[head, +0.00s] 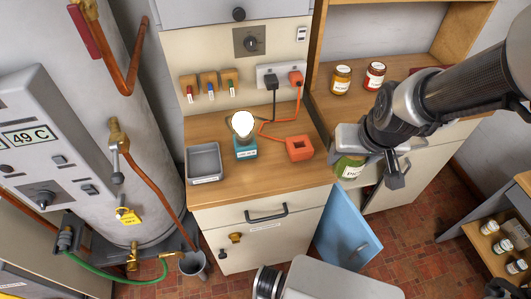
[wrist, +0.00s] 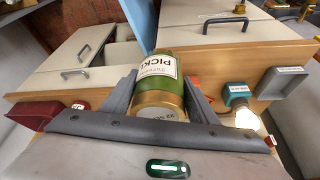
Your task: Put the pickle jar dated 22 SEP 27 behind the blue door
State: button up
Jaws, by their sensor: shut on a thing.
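A green pickle jar (head: 349,167) with a white label is held in my gripper (head: 372,165). In the wrist view the jar (wrist: 162,75) sits between both fingers, its label reading "PICKL". Small print on its gold-coloured end seems to include "22", but the rest is hard to read. In the head view the jar is above the gap right of the wooden counter, partly covered by my gripper. The blue door (head: 347,228) stands open, swung outward at the lower right of the counter's cabinet. The space behind it is hidden.
The counter (head: 215,128) bears a grey tray (head: 204,162), a lit lamp (head: 243,130) and an orange block (head: 300,148). Two jars (head: 341,79) (head: 374,76) stand on the right-hand counter. A low shelf (head: 480,238) with several jars is at far right. A bucket (head: 193,265) stands front left.

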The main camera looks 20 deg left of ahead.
jog(key=s+a+f+n+y+b, duration=0.1)
jog(key=s+a+f+n+b, duration=0.1)
jog(key=s+a+n+b, duration=0.25)
jog(key=s+a+f+n+y+b, duration=0.1)
jog(key=s+a+f+b, duration=0.15)
jog(key=s+a, duration=0.4)
jog(key=w+a+g+p, duration=0.1)
jog(key=w+a+p, duration=0.8)
jog(key=w, duration=0.6)
jog(key=f, duration=0.2)
jog(key=f+b, duration=0.1)
jog(key=f, duration=0.2)
jog(key=shift+s+a+f, duration=0.3)
jog(key=shift+s+f, duration=0.05)
jog(key=shift+f, duration=0.05)
jog(key=shift+w+a+f, duration=0.1)
jog(key=shift+w, duration=0.05)
jog(key=shift+f+b, duration=0.1)
jog(key=shift+b, duration=0.25)
